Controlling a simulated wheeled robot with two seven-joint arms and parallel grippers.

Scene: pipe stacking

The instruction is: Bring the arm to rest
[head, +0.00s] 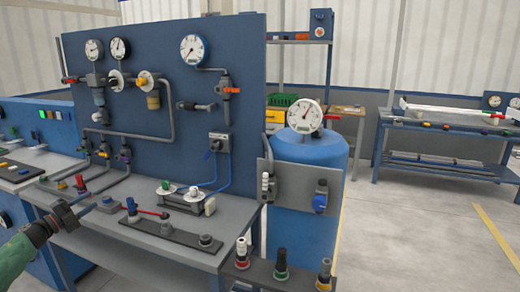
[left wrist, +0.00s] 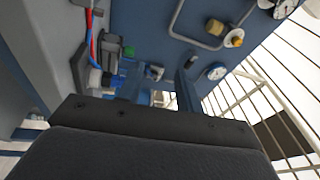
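My left gripper (head: 86,205) is at the lower left of the head view, by the front edge of the grey workbench (head: 120,237). In the left wrist view its two dark fingers (left wrist: 158,88) stand apart. I see nothing held between them; the blue panel and some fittings show behind. It appears beside the small fittings on the bench, and I cannot tell its exact height above the top. My right gripper is in neither view.
A blue panel (head: 165,60) with gauges and pipes stands behind the bench. A dark strip with a red-handled fitting (head: 150,212) lies near the gripper. A blue tank (head: 305,205) stands to the right. Open floor (head: 425,235) lies before the rear bench (head: 445,130).

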